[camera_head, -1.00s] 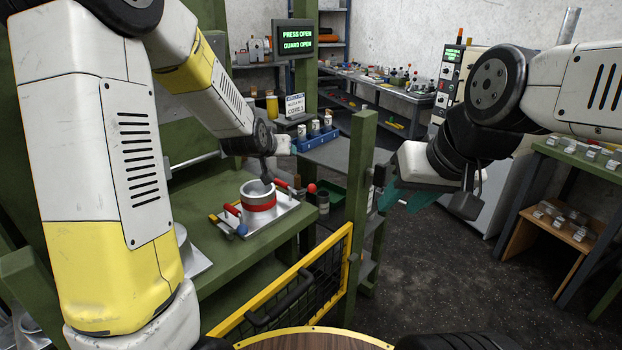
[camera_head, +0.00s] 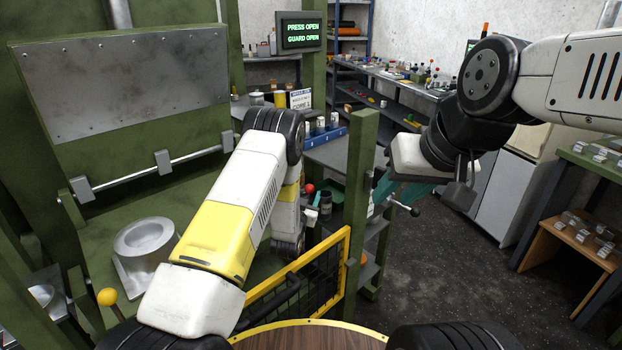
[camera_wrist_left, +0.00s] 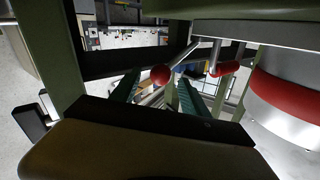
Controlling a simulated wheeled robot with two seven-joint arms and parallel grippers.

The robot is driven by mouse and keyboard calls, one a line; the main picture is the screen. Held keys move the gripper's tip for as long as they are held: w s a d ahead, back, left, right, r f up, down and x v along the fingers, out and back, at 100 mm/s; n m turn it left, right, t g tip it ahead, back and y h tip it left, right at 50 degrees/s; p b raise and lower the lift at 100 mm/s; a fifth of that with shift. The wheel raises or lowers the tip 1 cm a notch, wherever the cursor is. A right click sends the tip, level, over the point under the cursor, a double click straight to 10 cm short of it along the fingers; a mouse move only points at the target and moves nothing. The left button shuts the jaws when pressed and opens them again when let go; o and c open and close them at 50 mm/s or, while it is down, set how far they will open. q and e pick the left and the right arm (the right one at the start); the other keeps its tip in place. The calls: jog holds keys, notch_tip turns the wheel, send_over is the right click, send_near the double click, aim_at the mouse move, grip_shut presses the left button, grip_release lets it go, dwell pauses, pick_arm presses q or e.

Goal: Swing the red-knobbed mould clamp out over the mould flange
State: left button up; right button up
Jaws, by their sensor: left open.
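The red ball knob (camera_head: 310,188) of the clamp shows just right of my left forearm in the head view. In the left wrist view, a red ball (camera_wrist_left: 160,74) on a metal rod is near the middle, with a red grip (camera_wrist_left: 225,68) on another rod to its right. The mould, with its red band (camera_wrist_left: 290,97), is at the right edge of that view; my arm hides it in the head view. Dark parts of my open left gripper (camera_wrist_left: 150,120) fill the wrist view's bottom, apart from the ball.
The yellow-edged guard (camera_head: 300,285) and a green post (camera_head: 352,190) stand right of my left arm. A grey metal ring (camera_head: 145,240) sits on the press table. A blue rack (camera_head: 322,136) with white containers is behind.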

pick_arm(q)
jog(key=x, duration=0.7)
jog(key=shift+a, duration=0.1)
grip_shut()
dwell(1.2)
